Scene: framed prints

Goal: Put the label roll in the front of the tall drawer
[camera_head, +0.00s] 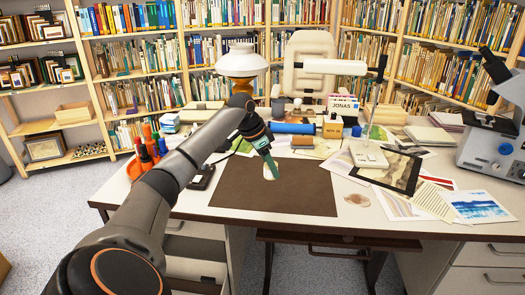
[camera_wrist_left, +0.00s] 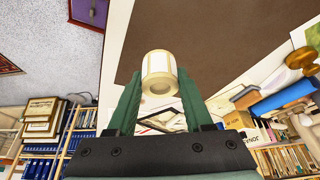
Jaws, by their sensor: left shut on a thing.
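The label roll (camera_wrist_left: 158,72), a cream and white cylinder with a hole in its end, sits between the green fingertips of my left gripper (camera_wrist_left: 160,84) in the left wrist view. In the head view my left gripper (camera_head: 269,163) is above the brown desk mat, and the pale roll (camera_head: 271,174) shows at its tips. A pale drawer unit (camera_head: 196,268) stands under the left of the desk, partly hidden by my left arm. Its lower part appears to stick out; its inside is hard to make out. My right gripper is not in view.
The brown mat (camera_head: 235,195) is mostly clear. Behind it are a blue roll (camera_head: 293,128), boxes and papers. Orange-handled tools (camera_head: 145,158) stand at the left. Prints (camera_head: 475,206) and a microscope (camera_head: 498,140) are at the right. More drawers (camera_head: 488,252) are at the right.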

